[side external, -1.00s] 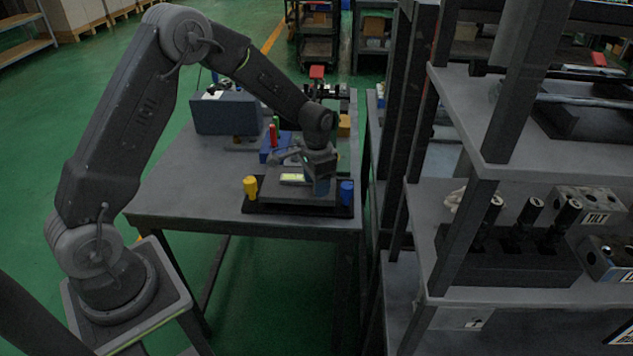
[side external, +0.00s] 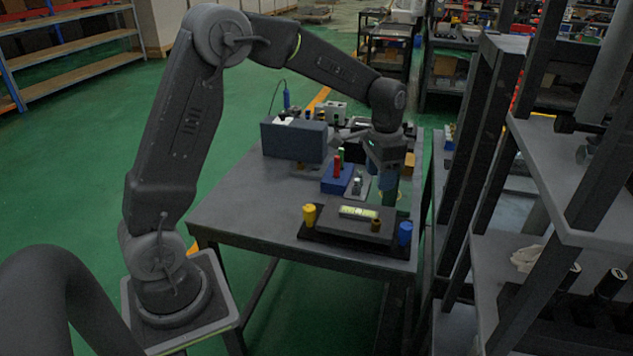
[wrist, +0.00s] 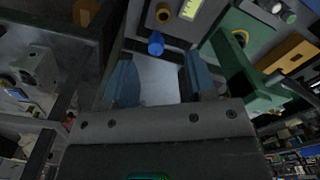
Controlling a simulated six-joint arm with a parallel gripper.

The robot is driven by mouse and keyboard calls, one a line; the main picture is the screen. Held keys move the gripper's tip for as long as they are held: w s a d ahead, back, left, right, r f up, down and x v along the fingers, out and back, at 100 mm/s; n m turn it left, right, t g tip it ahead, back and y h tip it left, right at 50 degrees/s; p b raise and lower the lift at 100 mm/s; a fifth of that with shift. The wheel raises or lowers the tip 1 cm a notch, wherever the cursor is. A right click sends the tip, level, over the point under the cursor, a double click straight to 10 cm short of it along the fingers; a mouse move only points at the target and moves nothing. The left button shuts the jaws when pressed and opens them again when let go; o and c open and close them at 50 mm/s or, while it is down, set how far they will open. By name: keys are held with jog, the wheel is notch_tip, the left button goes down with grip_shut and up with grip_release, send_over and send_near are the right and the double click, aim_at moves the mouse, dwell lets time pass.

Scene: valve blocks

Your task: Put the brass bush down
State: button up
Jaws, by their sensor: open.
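The brass bush (side external: 376,225) is a small brass-coloured ring standing on the right part of the dark block (side external: 340,226), beside its pale label window (side external: 358,212). In the wrist view the bush (wrist: 163,13) is at the top edge, left of the label window. My gripper (side external: 388,190) is above the table, behind the block and clear of the bush. In the wrist view its two blue fingers are wide apart (wrist: 161,78), with nothing between them.
A yellow peg (side external: 309,215) and a blue peg (side external: 405,233) flank the block. A blue block with a red peg (side external: 337,165), a green fixture (side external: 402,203) and a large dark box (side external: 293,140) stand behind. Shelving (side external: 480,150) rises on the right. The table's left front is bare.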

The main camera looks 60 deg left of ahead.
jog(key=s+d+r+n+t, duration=0.1)
jog(key=s+d+r+t, duration=0.25)
jog(key=s+r, duration=0.8)
jog(key=s+d+f+n+t, duration=0.1)
jog(key=s+d+t, duration=0.1)
jog(key=s, duration=1.1)
jog(key=shift+s+d+f+n, duration=0.35)
jog(key=shift+s+d+n, duration=0.05)
jog(key=shift+d, duration=0.15)
